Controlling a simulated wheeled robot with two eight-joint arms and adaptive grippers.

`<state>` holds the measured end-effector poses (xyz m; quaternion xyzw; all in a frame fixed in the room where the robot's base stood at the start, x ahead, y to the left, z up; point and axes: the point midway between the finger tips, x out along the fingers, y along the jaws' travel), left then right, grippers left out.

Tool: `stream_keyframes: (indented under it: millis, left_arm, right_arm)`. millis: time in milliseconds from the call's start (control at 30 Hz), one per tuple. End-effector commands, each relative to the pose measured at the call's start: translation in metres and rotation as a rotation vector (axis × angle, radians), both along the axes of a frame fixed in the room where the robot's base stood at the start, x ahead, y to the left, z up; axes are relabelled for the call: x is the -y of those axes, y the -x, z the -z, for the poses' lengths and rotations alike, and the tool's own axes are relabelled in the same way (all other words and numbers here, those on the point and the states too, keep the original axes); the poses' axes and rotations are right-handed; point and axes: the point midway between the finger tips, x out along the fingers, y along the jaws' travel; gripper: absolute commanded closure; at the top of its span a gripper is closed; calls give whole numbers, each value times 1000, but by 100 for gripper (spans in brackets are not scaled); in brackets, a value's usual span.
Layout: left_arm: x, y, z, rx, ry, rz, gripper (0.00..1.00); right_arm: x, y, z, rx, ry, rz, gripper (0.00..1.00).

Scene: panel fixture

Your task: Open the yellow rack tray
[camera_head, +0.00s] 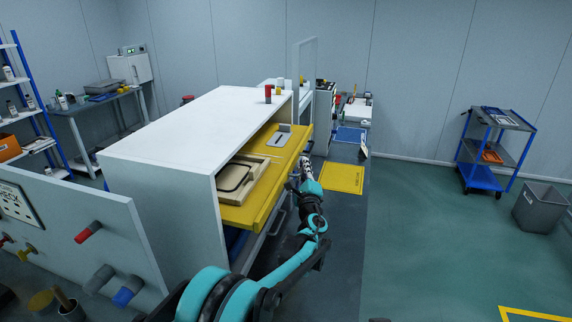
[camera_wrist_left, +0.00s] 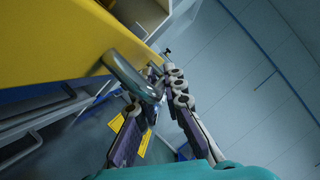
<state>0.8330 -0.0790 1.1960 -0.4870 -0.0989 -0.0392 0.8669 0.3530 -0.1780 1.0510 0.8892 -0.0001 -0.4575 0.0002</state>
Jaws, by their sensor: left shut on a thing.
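The yellow rack tray (camera_head: 250,211) sticks partly out of the open side of a white cabinet (camera_head: 165,150). A beige tray-like part (camera_head: 243,184) and a small grey plate (camera_head: 280,140) rest on it. My left gripper (camera_head: 303,168) is at the tray's outer front face, toward its far end. In the left wrist view, the yellow front (camera_wrist_left: 60,45) carries a curved metal handle (camera_wrist_left: 128,76). My left gripper (camera_wrist_left: 160,80) is shut on this handle, with its fingers on either side. The fingers partly hide the handle's far end. My right gripper is not in view.
A grey panel with coloured pegs (camera_head: 88,232) stands at the near left. A red and grey cylinder (camera_head: 268,93) stands on the cabinet top. A blue cart (camera_head: 492,150) and grey bin (camera_head: 541,207) stand at the right. The green floor between is clear.

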Motion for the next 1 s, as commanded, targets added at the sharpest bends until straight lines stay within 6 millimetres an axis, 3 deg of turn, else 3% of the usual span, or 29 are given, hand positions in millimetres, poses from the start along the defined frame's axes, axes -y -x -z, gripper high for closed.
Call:
stream_keyframes:
  millis: [33,100,500,700,1000]
  left_arm:
    - [19,6,2,-2,0,9,100]
    - [37,12,2,-2,1,10,100]
    - [135,44,2,-2,2,6,100]
    - [168,55,2,-3,2,5,100]
    - [190,62,2,-3,3,1,100]
  right_arm:
    - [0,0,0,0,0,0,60]
    - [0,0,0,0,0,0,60]
    - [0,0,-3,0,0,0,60]
    - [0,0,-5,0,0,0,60]
    - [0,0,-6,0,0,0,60]
